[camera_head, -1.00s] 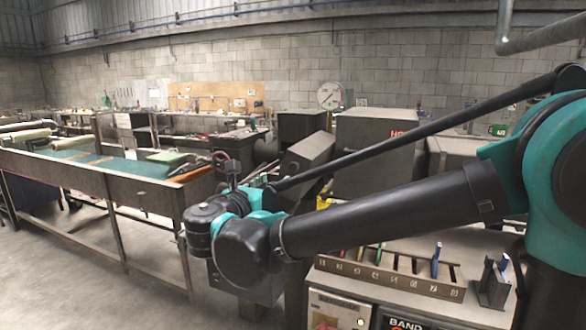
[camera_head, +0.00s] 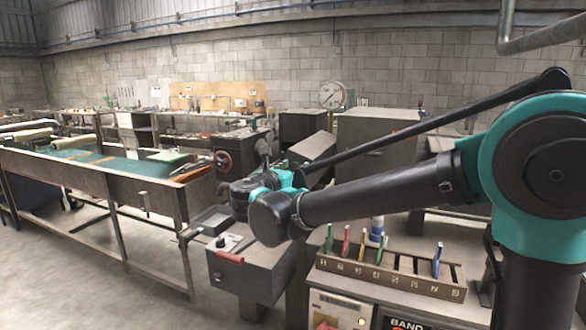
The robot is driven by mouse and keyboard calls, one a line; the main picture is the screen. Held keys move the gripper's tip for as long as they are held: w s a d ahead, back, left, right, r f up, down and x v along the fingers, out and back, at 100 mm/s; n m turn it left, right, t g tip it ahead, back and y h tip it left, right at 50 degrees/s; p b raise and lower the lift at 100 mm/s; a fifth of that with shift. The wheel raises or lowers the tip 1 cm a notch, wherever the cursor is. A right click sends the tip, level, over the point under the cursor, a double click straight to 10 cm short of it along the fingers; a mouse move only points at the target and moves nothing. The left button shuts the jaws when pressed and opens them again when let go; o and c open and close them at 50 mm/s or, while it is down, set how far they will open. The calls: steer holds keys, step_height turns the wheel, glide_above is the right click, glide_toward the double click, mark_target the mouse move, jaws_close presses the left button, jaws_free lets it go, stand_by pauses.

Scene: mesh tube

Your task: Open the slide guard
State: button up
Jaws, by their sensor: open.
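I cannot clearly single out the slide guard. A grey box-like machine part (camera_head: 262,278) stands at the lower centre, with a red handle (camera_head: 229,258) on its front upper edge and a pale fitting with a dark knob (camera_head: 227,243) on top. My gripper (camera_head: 263,148) is small and dark at the end of my arm, above and behind the box, against the dark machine. It is open, and I see nothing held in it. My wrist hides part of the machine behind the box.
A long bench with a green top (camera_head: 115,172) is at left. A numbered rack (camera_head: 390,275) with coloured upright pieces sits on the cabinet at lower right. Floor at lower left is clear.

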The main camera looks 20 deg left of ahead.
jaws_close()
stand_by(0.3)
steer(key=shift+w+a+r+n, duration=0.1)
steer(key=shift+a+r+n, duration=0.3)
steer(key=shift+a+n, duration=0.2)
steer(key=shift+a+r+n, duration=0.4)
steer(key=shift+a+n, duration=0.1)
steer(key=shift+a, duration=0.1)
jaws_free()
